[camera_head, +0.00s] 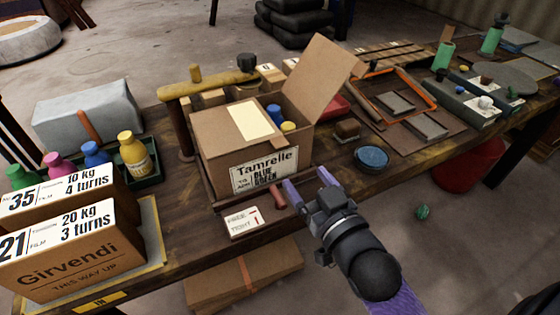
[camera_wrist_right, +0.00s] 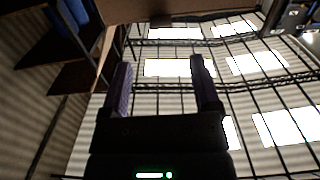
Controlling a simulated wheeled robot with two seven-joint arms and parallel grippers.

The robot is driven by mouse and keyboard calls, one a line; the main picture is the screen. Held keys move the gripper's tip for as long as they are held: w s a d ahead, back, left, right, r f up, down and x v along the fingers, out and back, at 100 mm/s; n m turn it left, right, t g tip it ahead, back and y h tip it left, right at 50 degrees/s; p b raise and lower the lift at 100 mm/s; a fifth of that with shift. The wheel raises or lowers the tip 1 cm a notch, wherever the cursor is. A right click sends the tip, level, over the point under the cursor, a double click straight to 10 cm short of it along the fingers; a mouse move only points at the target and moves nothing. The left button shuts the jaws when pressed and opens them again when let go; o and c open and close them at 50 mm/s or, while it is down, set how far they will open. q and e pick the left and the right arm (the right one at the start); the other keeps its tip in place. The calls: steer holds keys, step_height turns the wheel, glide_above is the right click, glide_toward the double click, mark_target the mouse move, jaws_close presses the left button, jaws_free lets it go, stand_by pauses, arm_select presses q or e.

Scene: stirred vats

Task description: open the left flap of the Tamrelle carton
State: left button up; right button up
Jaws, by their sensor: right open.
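The Tamrelle carton (camera_head: 265,177) stands on the wooden bench, its labelled face toward me. Its left flap (camera_head: 212,125) lies flat over the left part of the top, with a pale sheet (camera_head: 250,120) on it. Its right flap (camera_head: 322,70) stands raised and leans to the right. Blue and yellow caps show in the uncovered part. My right gripper (camera_head: 307,180) is open and empty, just in front of the carton's lower right corner; its spread fingers also show in the right wrist view (camera_wrist_right: 161,78). I cannot tell whether it touches the carton. My left gripper is out of view.
A tan bar (camera_head: 205,86) on a post stands behind the carton's left side. Girvendi boxes (camera_head: 75,265) and several bottles crowd the left. A small card (camera_head: 241,222) lies in front of the carton. A blue round lid (camera_head: 372,158) and trays lie to the right.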

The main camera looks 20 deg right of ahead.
mark_target(283, 147)
steer(key=w+b, duration=0.1)
steer(key=w, duration=0.4)
steer(key=w+b, duration=0.1)
steer(key=w, duration=0.3)
steer(key=shift+w+a+r+b, duration=0.2)
steer(key=shift+w+b, duration=0.15)
steer(key=shift+b, duration=0.05)
steer(key=c, duration=0.5)
jaws_close()
stand_by(0.3)
